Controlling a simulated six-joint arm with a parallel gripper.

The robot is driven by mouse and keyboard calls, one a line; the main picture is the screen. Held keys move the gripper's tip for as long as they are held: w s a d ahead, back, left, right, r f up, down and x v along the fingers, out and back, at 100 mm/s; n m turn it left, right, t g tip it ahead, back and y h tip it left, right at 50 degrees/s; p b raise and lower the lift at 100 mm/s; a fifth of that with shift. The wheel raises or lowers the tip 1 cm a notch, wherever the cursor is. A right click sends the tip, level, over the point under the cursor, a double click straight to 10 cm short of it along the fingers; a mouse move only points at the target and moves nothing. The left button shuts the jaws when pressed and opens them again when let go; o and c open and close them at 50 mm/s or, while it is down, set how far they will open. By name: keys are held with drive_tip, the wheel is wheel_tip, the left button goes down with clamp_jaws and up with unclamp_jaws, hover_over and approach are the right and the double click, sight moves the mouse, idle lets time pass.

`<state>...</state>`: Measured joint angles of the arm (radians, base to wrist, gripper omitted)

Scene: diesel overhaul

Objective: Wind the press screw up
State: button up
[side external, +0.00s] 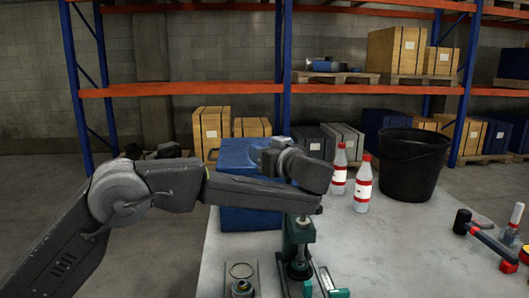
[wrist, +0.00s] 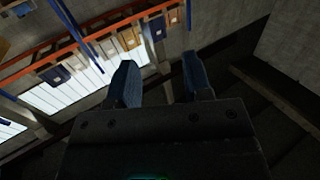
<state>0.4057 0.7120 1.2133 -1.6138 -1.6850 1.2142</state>
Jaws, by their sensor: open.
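The green press (side external: 296,238) stands on the light bench below the end of my arm. A pale metal screw part (side external: 302,220) shows at its top, and a dark round piece (side external: 298,270) sits low on it. My arm covers the upper part of the press, so any screw handle is hidden. My gripper (wrist: 158,80) shows in the wrist view with its two blue-grey fingers apart and nothing visible between them. In the side view I cannot make out the fingers or tell whether they touch the press.
A blue box (side external: 245,160) stands behind my arm. Two red-capped bottles (side external: 362,187) and a black bucket (side external: 411,165) stand behind the press to the right. A hammer (side external: 485,238) lies at the right. A small tray (side external: 241,278) sits left of the press. The bench right of the press is largely clear.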

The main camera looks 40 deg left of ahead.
drive_tip(key=shift+o, duration=0.3)
drive_tip(key=shift+o, duration=0.7)
drive_tip(key=shift+d, duration=0.2)
drive_tip(key=shift+o, duration=0.3)
drive_tip(key=s+d+m+h, duration=0.1)
drive_tip(key=d+m+h, duration=0.1)
drive_tip(key=d+h, duration=0.3)
drive_tip(key=s+d+m+h, duration=0.1)
drive_tip(key=d+h, duration=0.4)
drive_tip(key=d, duration=0.7)
drive_tip(key=shift+s+f+m+t, duration=0.15)
drive_tip(key=shift+s+m+t, duration=0.15)
drive_tip(key=shift+m, duration=0.4)
drive_tip(key=x, duration=1.3)
drive_tip(key=shift+w+f, duration=0.15)
drive_tip(key=shift+f, duration=0.2)
clamp_jaws()
